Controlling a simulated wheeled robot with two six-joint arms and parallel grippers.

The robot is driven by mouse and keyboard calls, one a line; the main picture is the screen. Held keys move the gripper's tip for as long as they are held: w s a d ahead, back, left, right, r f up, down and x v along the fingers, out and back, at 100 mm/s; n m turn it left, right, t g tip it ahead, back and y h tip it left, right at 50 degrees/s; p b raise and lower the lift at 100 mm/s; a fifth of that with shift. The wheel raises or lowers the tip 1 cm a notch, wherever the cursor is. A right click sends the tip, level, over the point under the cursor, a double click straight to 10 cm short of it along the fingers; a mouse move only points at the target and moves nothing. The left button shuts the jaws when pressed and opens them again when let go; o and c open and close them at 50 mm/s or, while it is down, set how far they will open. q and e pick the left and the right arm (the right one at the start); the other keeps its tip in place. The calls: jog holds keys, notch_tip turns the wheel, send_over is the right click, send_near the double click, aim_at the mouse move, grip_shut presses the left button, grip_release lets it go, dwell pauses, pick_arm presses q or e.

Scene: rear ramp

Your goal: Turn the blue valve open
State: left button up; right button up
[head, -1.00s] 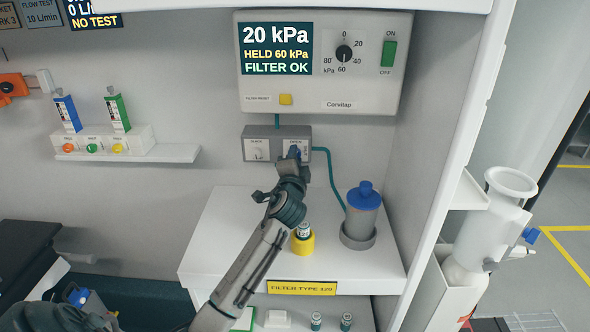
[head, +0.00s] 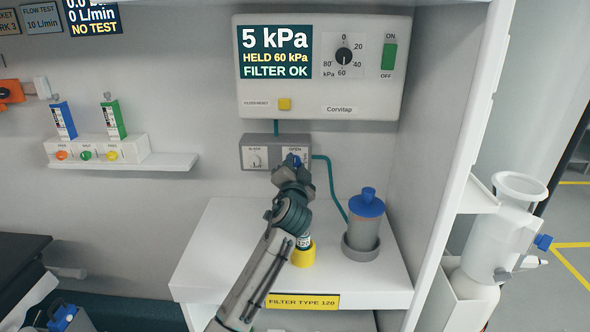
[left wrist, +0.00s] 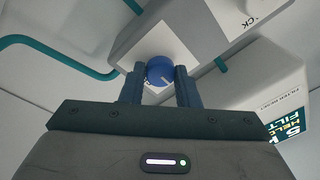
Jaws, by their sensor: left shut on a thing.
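The blue valve (left wrist: 160,71) is a round knob with a pale line on its face, mounted on a small grey box (head: 255,158) under the wall unit. In the left wrist view my left gripper (left wrist: 159,84) has one finger on each side of the knob and is shut on it. In the head view my left gripper (head: 292,168) covers most of the valve, and only a bit of blue shows. The right gripper is in neither view now.
The wall unit's display (head: 275,52) reads 5 kPa, HELD 60 kPa, FILTER OK. A blue-lidded grey canister (head: 366,210) stands on the white counter (head: 225,240). A small vial in a yellow holder (head: 304,256) stands beside my left arm. A teal hose (head: 330,180) runs from the box.

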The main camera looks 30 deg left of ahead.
pick_arm(q)
jog(key=shift+f, duration=0.15)
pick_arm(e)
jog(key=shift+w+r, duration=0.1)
pick_arm(q)
jog(key=o, duration=1)
jog(key=shift+c, duration=0.2)
jog(key=shift+s+d, duration=0.15)
jog(key=shift+s, duration=0.1)
jog(key=b+v, duration=0.1)
jog(key=v, duration=0.9)
jog(key=shift+b, duration=0.35)
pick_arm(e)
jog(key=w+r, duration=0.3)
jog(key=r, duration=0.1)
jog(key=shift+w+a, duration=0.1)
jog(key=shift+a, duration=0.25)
pick_arm(q)
jog(key=shift+s+d, duration=0.1)
